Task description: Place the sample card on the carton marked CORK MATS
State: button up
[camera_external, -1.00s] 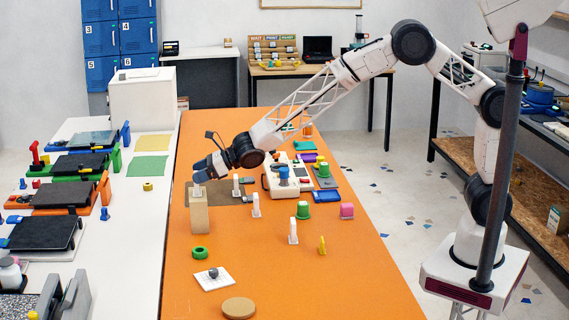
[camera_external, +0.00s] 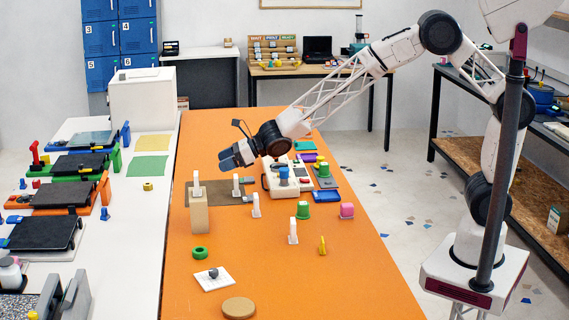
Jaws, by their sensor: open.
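A tall tan carton (camera_external: 199,214) stands on the orange table at its left side; any lettering on it is too small to read. A white upright piece (camera_external: 196,184) stands on top of it. Similar white upright pieces (camera_external: 236,186) stand on the table, some to the right (camera_external: 255,206) and nearer (camera_external: 292,232). I cannot tell for sure which thing is the sample card. A flat white card (camera_external: 214,279) with a grey knob (camera_external: 213,273) on it lies at the front. My gripper (camera_external: 226,161) is open and empty, above and right of the carton, apart from the white piece.
A green ring (camera_external: 200,253) and a round cork disc (camera_external: 239,308) lie near the front. A white device (camera_external: 279,180), green (camera_external: 303,210) and pink (camera_external: 347,210) pieces and a small yellow piece (camera_external: 322,246) stand to the right. The right front of the table is clear.

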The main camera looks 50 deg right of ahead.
jog(key=shift+s+d+r, duration=0.2)
jog(key=shift+s+d, duration=0.25)
jog(key=shift+d+r, duration=0.1)
dwell(0.7)
jog(key=s+d+r+m+h, duration=0.35)
jog(key=d+m, duration=0.45)
jog(key=d, duration=0.3)
jog(key=s+d+r+m+h, duration=0.2)
jog(key=s+d+r+m, duration=0.2)
jog(key=d+m, duration=0.45)
jog(key=s+d+r+m+h, duration=0.35)
jog(key=d+m, duration=0.25)
jog(key=d, duration=0.6)
jog(key=s+d+m+g, duration=0.2)
jog(key=s+d+m, duration=0.3)
jog(key=s, duration=0.6)
jog(key=s+d+f+m+g, duration=0.1)
jog(key=s+d+m, duration=0.4)
jog(key=s+m, duration=0.5)
jog(key=s+d+m+g, duration=0.3)
jog(key=s+d+m, duration=0.3)
jog(key=s, duration=0.6)
jog(key=shift+f+m+g, duration=0.15)
jog(key=shift+m+g, duration=0.25)
jog(key=shift+m, duration=0.45)
